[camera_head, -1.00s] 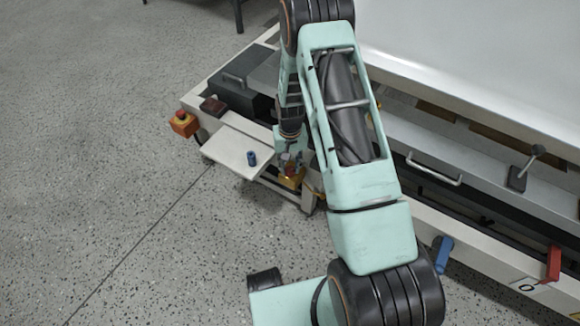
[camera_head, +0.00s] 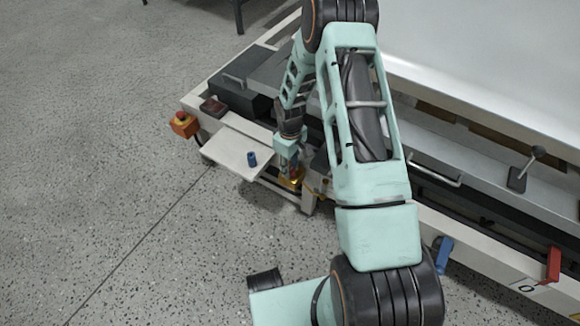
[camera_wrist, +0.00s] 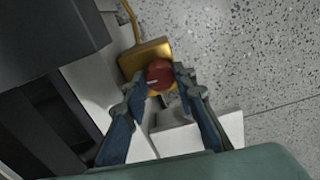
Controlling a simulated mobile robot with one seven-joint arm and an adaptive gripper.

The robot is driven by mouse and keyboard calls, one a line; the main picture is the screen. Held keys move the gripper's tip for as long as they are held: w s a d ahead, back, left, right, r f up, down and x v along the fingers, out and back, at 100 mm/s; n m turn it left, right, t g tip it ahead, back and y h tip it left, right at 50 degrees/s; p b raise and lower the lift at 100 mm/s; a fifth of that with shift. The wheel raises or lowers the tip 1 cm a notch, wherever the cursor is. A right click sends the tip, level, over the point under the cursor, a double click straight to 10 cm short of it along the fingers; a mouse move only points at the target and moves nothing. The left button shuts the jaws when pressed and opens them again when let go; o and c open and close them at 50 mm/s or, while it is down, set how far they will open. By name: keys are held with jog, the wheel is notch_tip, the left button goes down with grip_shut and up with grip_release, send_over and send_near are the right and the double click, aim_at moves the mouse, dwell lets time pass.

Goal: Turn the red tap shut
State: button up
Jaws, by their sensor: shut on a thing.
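The red tap (camera_wrist: 158,72) is a round red knob with a pale mark on its face. It sits on a yellow box (camera_wrist: 146,54) in the wrist view. My gripper (camera_wrist: 162,80) has one finger on each side of the knob and is shut on it. In the head view, my gripper (camera_head: 289,168) is low at the front edge of the bench, just above the yellow box (camera_head: 291,183). The knob is mostly hidden there by the gripper.
A pale shelf (camera_head: 228,155) with a small blue cylinder (camera_head: 252,159) is left of my gripper. Blue (camera_head: 443,254) and red (camera_head: 553,264) levers are at right. The floor in front is open.

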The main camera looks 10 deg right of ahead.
jog(key=shift+n, duration=0.5)
jog(key=o, duration=1.2)
jog(key=shift+c, duration=0.2)
notch_tip(320, 180, up, 12)
